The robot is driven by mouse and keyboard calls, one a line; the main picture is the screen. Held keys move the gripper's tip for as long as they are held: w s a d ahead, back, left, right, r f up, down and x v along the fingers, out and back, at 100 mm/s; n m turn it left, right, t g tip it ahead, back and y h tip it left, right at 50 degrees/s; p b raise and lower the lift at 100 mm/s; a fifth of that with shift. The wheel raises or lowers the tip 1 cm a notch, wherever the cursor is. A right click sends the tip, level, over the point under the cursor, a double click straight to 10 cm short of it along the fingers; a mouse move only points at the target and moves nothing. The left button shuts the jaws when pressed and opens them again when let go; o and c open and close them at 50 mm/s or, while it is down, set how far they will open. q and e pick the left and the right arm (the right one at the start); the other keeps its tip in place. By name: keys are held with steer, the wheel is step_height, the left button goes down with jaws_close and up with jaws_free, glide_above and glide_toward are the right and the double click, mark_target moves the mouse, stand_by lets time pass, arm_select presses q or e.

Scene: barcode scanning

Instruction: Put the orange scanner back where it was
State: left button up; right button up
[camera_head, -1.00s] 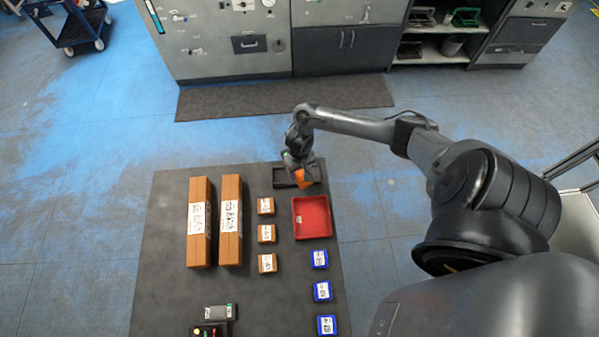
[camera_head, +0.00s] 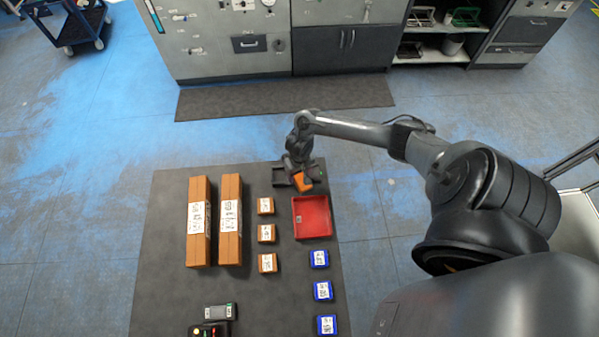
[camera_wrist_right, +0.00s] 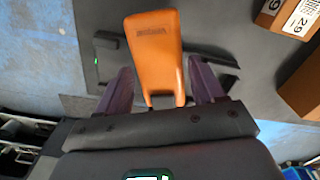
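The orange scanner (camera_head: 302,182) is between the fingers of my right gripper (camera_head: 300,172), over the near right part of a black holder (camera_head: 280,176) on the dark mat. In the right wrist view the scanner (camera_wrist_right: 154,50) lies between the two purple fingers (camera_wrist_right: 161,70), close against them. The black holder (camera_wrist_right: 215,66), with a small green light, shows behind it. Whether the scanner touches the holder I cannot tell. My left gripper is not in view.
A red tray (camera_head: 312,228) sits just in front of the holder. Small brown boxes (camera_head: 266,234) stand left of it, with two long brown boxes (camera_head: 200,250) farther left. Blue boxes (camera_head: 322,291) line the front right. A dark handheld device (camera_head: 218,312) lies at the front left.

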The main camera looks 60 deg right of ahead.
mark_target(299, 175)
steer(key=shift+o, duration=0.7)
steer(key=shift+r, duration=0.15)
steer(key=shift+r, duration=0.3)
step_height(299, 175, up, 12)
steer(key=p, duration=0.3)
steer(key=w+a+n+t+y, duration=0.1)
steer(key=a+n+t, duration=0.55)
steer(key=a, duration=1.65)
steer(key=s+r+n+g, duration=0.2)
steer(key=s+r+g, duration=0.1)
steer(key=s+r, duration=0.6)
steer(key=shift+s+r+h, duration=0.25)
steer(key=shift+s+h, duration=0.15)
steer(key=shift+s, duration=0.7)
